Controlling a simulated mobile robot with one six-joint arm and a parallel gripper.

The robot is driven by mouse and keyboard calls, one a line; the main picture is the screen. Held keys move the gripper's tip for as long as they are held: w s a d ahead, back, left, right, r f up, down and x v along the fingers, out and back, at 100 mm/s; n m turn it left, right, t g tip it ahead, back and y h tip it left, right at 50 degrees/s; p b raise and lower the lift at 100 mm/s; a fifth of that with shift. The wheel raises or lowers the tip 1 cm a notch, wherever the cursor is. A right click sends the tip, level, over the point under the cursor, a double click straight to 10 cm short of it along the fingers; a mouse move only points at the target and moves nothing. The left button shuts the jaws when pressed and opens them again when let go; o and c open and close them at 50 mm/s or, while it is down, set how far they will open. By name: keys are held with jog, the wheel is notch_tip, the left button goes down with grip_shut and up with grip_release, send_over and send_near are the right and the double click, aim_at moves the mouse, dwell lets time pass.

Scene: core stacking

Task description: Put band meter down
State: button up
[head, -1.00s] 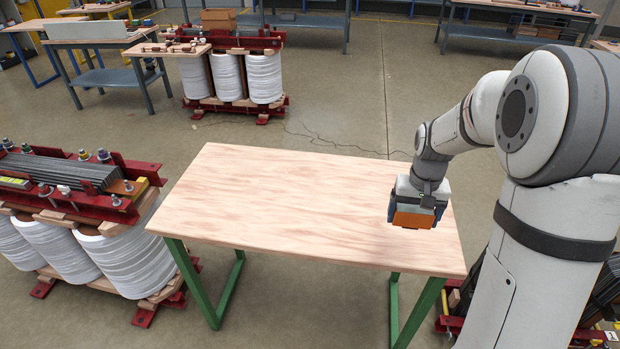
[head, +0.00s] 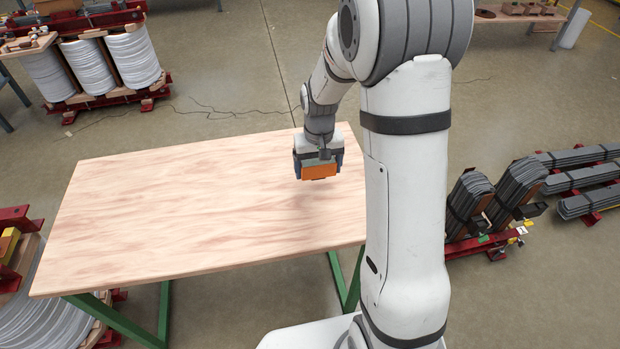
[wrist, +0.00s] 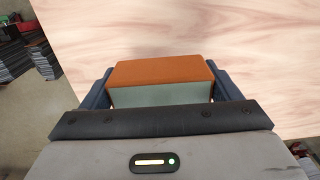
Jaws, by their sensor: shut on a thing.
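The band meter (head: 319,172) is a small box with an orange face. In the wrist view the band meter (wrist: 162,74) shows an orange top and a pale grey-green side. My gripper (head: 318,168) is shut on it, with a dark blue finger on each side. In the head view the meter hangs over the right part of the wooden table (head: 190,205), with a faint shadow on the wood below it. The exact height above the wood is hard to tell.
The table top is bare, with free room left of my gripper. Coil assemblies (head: 130,60) stand on the floor at the back left. Bundled grey core stacks (head: 480,200) on red frames stand right of my arm. A cable lies on the floor behind the table.

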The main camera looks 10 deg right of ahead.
jog(key=shift+s+f, duration=0.1)
jog(key=shift+f, duration=2.2)
jog(key=shift+f, duration=0.2)
jog(key=o, duration=1.1)
jog(key=shift+r, duration=0.15)
